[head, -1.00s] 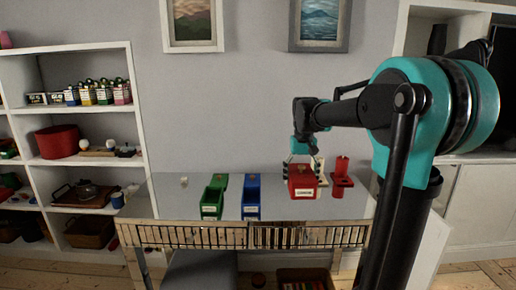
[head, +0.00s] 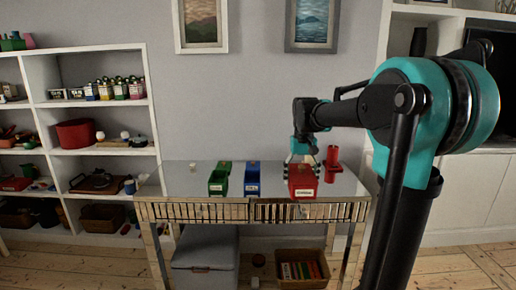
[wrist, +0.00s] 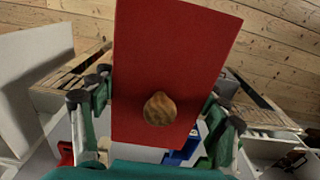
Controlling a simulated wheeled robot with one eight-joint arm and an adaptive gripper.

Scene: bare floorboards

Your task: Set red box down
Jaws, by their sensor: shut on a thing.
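The red box (head: 302,187) with a white label on its front is in my gripper (head: 301,158), at the right front part of the table in the head view. The fingers are partly hidden behind the box. In the wrist view the red box (wrist: 175,60) fills the middle, with a round brown thing (wrist: 160,109) in or on it. The fingers of my gripper (wrist: 155,115) stand at either side of it. I cannot tell whether the box touches the table top (head: 285,177).
A green box (head: 219,181) and a blue box (head: 252,180) stand left of the red box. A red holder (head: 332,165) stands behind it at the right. A small pale thing (head: 193,166) lies at the back left. A white shelf (head: 97,103) stands left. Bare tabletop shows between these.

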